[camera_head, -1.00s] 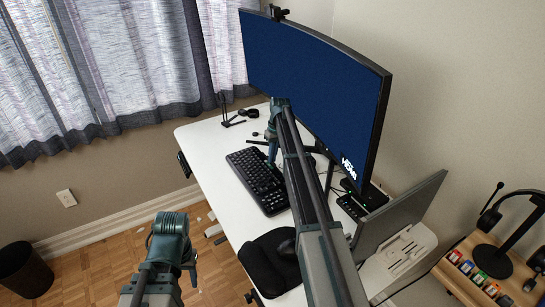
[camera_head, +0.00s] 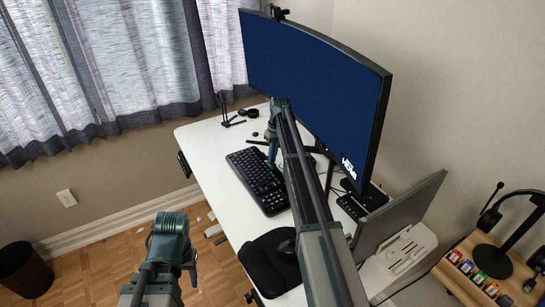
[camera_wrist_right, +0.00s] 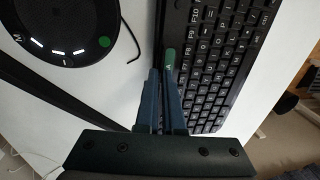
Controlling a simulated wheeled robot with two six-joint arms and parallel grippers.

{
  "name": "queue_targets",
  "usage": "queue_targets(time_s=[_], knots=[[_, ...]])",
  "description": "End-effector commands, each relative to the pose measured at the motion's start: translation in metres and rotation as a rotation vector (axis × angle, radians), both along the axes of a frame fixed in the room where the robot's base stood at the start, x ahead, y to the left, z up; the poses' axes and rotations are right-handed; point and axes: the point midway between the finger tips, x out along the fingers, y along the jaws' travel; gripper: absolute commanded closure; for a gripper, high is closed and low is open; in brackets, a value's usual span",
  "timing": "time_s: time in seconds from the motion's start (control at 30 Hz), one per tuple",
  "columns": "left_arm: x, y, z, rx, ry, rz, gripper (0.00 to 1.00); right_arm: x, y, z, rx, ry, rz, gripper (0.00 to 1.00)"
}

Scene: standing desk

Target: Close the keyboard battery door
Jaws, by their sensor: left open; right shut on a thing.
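The black keyboard (camera_head: 256,183) lies keys up on the white desk, and it also fills the right of the right wrist view (camera_wrist_right: 213,75). My right gripper (camera_head: 272,152) is low at the keyboard's far edge. In the right wrist view its blue fingers (camera_wrist_right: 168,78) are nearly together at that edge, shut on a small dark green piece (camera_wrist_right: 170,58). I cannot tell whether this piece is the battery door. The door's opening is not clearly visible. My left gripper (camera_head: 190,268) is open, beside the desk's near left side, away from the keyboard.
A large monitor (camera_head: 315,85) stands behind the keyboard. A round black device (camera_wrist_right: 62,28) with a green light sits close to my right gripper. A black mouse (camera_head: 287,247) and pad (camera_head: 262,262) lie at the near end, by a laptop (camera_head: 400,222).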

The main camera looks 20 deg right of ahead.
Motion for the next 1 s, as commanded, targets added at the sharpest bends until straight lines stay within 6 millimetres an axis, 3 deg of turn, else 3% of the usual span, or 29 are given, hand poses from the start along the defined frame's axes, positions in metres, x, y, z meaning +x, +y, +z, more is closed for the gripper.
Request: queue_targets(time_s=[0.17, 0.6, 1.0], knots=[[0.0, 0.0, 0.001, 0.0, 0.0, 0.0, 0.5, -0.001, 0.002, 0.0, -0.032, -0.004, 0.0, 1.0], [0.0, 0.0, -0.012, 0.0, 0.0, 0.0, 0.5, -0.004, 0.018, -0.004, -0.442, -0.064, 0.001, 1.0], [0.0, 0.0, -0.013, 0.0, 0.0, 0.0, 0.5, -0.003, 0.018, -0.001, -0.494, -0.071, -0.001, 1.0]])
